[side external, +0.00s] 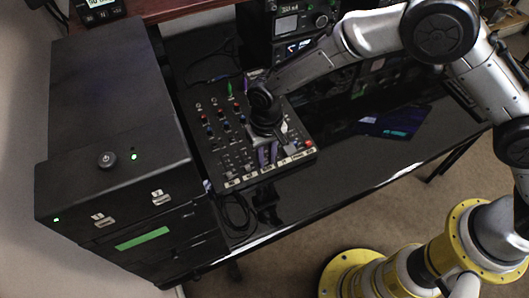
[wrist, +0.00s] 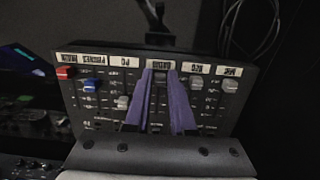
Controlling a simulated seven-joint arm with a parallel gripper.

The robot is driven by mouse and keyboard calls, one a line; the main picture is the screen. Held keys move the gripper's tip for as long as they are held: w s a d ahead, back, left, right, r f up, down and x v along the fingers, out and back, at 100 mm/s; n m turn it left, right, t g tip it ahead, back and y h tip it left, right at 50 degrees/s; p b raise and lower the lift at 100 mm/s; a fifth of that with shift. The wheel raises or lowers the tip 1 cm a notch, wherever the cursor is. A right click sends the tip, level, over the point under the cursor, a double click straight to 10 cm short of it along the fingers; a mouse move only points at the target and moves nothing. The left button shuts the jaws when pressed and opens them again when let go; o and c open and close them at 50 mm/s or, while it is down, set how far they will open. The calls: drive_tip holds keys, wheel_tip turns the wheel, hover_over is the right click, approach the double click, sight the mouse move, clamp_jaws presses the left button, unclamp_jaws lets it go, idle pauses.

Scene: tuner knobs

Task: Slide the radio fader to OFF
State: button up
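The mixer panel (side external: 238,150) lies on the black desk in the side view. In the wrist view, the panel (wrist: 105,117) appears upside down, with a row of labels along its top edge. The radio label (wrist: 161,66) sits in the middle of that row. My gripper (wrist: 160,76) has two purple fingers, apart, on either side of the radio fader column. The radio fader's cap is too dark to make out clearly between them, and I cannot tell if the fingers touch it. In the side view my gripper (side external: 267,156) points down at the panel's front part.
Neighbouring faders are close by: a grey PC cap (wrist: 122,102), a blue cap (wrist: 90,86), a red cap (wrist: 65,72) and pale caps (wrist: 196,83) on the other side.

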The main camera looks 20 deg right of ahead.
sight(266, 161)
drive_tip(key=o, duration=0.3)
drive_tip(key=shift+o, duration=0.2)
wheel_tip(266, 161, up, 14)
idle(0.4)
drive_tip(key=shift+f, duration=0.1)
